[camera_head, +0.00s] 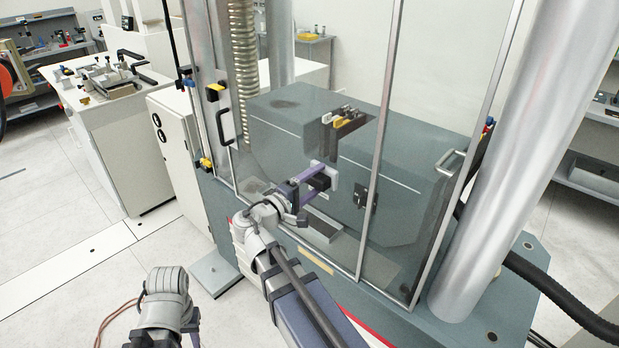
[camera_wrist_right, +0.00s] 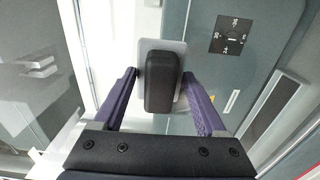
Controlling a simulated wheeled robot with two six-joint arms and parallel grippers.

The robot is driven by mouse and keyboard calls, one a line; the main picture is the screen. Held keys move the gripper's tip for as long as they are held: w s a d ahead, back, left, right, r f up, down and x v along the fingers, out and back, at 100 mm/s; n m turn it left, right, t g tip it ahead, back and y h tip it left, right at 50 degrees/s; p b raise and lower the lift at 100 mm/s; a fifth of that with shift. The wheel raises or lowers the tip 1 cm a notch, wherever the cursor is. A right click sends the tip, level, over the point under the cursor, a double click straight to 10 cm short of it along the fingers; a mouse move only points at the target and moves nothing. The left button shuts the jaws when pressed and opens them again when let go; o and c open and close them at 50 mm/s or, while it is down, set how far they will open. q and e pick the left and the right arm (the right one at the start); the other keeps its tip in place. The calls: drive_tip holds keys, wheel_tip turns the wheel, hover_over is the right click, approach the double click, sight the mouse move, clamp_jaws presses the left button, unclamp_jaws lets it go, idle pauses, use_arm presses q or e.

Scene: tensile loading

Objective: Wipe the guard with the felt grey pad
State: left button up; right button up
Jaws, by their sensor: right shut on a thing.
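The guard (camera_head: 381,130) is a set of clear panels in thin metal frames on the front of the testing machine. My right gripper (camera_head: 318,178) has purple fingers and is shut on the black handle of the felt grey pad (camera_head: 333,175). In the right wrist view, the black handle (camera_wrist_right: 162,82) sits between the fingertips, with the grey plate of the pad (camera_wrist_right: 177,47) beyond it. The pad faces the guard's clear panel; I cannot tell whether it touches.
Handles (camera_head: 226,127) stand out on the guard's left and right frames. A thick silver column (camera_head: 530,150) rises at the right, with a black hose (camera_head: 560,295) below. A white bench (camera_head: 100,130) stands at the left.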

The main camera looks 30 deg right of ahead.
sight(340, 181)
drive_tip(key=shift+s+d, duration=0.1)
drive_tip(key=shift+s, duration=0.25)
drive_tip(key=shift+s+d, duration=0.25)
drive_tip(key=shift+s, duration=0.35)
drive_tip(key=shift+s+d, duration=0.25)
drive_tip(key=shift+s, duration=0.4)
drive_tip(key=shift+s+d, duration=0.25)
drive_tip(key=shift+s, duration=0.35)
drive_tip(key=shift+a, duration=0.1)
